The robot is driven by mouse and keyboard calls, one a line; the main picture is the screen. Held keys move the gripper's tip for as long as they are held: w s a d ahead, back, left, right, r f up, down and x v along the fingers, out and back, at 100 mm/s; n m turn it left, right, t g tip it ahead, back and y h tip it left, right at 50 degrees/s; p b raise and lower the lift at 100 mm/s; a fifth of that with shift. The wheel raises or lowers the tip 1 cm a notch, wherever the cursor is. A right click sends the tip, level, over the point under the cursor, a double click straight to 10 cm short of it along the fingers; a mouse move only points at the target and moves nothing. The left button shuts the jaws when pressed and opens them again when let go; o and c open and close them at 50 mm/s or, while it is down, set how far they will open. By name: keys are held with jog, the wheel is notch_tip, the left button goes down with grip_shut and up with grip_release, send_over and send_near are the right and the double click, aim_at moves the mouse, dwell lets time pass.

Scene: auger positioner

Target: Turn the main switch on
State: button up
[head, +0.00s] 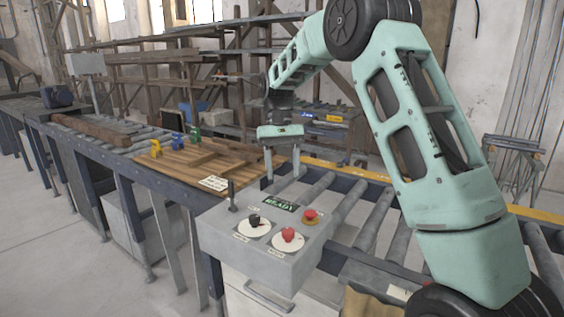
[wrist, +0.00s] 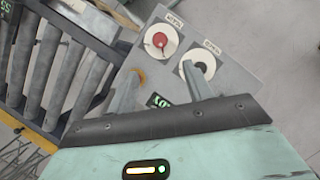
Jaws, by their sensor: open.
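A grey control box (head: 262,245) stands beside the roller conveyor. Its sloped top carries a red knob (head: 289,236) on a white disc and a black knob (head: 254,219) on another white disc. In the wrist view the red knob (wrist: 160,40) has a small label that seems to read MAIN, and the black knob (wrist: 204,68) is to its right. My gripper (head: 282,175) is open and empty, fingers pointing down, above and behind the box. In the wrist view its fingertips (wrist: 161,72) are apart, short of both knobs. I cannot see contact.
A wooden board (head: 190,165) with small coloured clamps lies on the conveyor behind.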

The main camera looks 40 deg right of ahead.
jog(key=shift+v, duration=1.35)
jog(key=s+a+f+n+t+b, duration=0.15)
jog(key=s+a, duration=0.25)
jog(key=a, duration=0.4)
jog(key=s+a+f+n+p, duration=0.1)
jog(key=s+a+n, duration=0.2)
jog(key=s+a, duration=0.3)
jog(key=s+a+f+n+b, duration=0.1)
jog(key=s+a+f+n, duration=0.15)
jog(key=a, duration=0.65)
jog(key=s+a+f+n+t, duration=0.1)
jog(key=s+a+f+n, duration=0.1)
jog(key=s, duration=0.7)
jog(key=s+a+f+n+t+h, duration=0.1)
jog(key=s+a+f+n, duration=0.1)
jog(key=s, duration=0.7)
jog(key=shift+s+a+f+n+b, duration=0.3)
jog(key=shift+f+n+b, duration=0.1)
jog(key=shift+f+n, duration=0.4)
